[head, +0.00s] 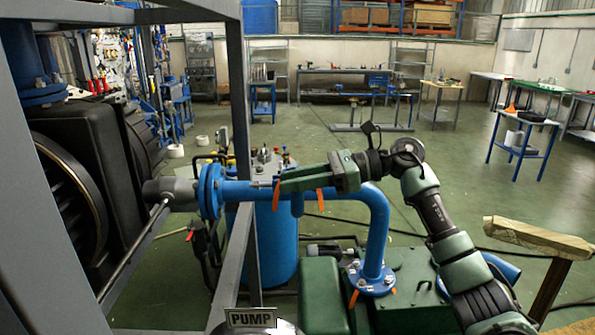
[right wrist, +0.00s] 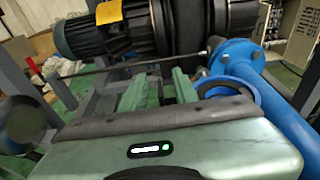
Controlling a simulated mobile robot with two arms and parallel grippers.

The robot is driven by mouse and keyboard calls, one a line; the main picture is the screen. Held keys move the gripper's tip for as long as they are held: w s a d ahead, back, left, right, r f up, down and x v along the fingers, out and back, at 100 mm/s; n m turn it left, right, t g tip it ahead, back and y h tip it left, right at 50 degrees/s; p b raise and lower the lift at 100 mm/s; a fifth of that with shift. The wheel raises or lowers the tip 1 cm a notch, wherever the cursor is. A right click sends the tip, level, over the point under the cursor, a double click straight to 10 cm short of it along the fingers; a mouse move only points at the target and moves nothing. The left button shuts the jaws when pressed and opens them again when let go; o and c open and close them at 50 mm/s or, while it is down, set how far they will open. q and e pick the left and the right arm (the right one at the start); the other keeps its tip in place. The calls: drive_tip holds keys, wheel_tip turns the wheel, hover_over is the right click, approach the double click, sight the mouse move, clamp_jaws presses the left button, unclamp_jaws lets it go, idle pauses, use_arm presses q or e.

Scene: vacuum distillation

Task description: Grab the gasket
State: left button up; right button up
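I cannot clearly make out a separate gasket in either view. A blue pipe (head: 378,225) carries a bolted flange (head: 210,191) at its left end, beside the grey motor shaft housing. Orange tabs (head: 321,200) hang at the pipe just below my right gripper (head: 282,184). My right gripper lies over the horizontal part of the pipe, fingers pointing left. In the right wrist view its two green fingers (right wrist: 158,92) stand apart with nothing visible between them. A blue ring-shaped flange (right wrist: 228,88) is just right of them. My left gripper is not in view.
Grey frame posts (head: 236,150) stand close on the left, in front of dark machinery (head: 85,175). A blue tank (head: 278,245) stands behind the pipe. A wooden-topped stand (head: 540,238) is at right. A PUMP sign (head: 250,318) is at the bottom.

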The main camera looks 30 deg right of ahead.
drive_tip(key=shift+x, duration=1.05)
clamp_jaws()
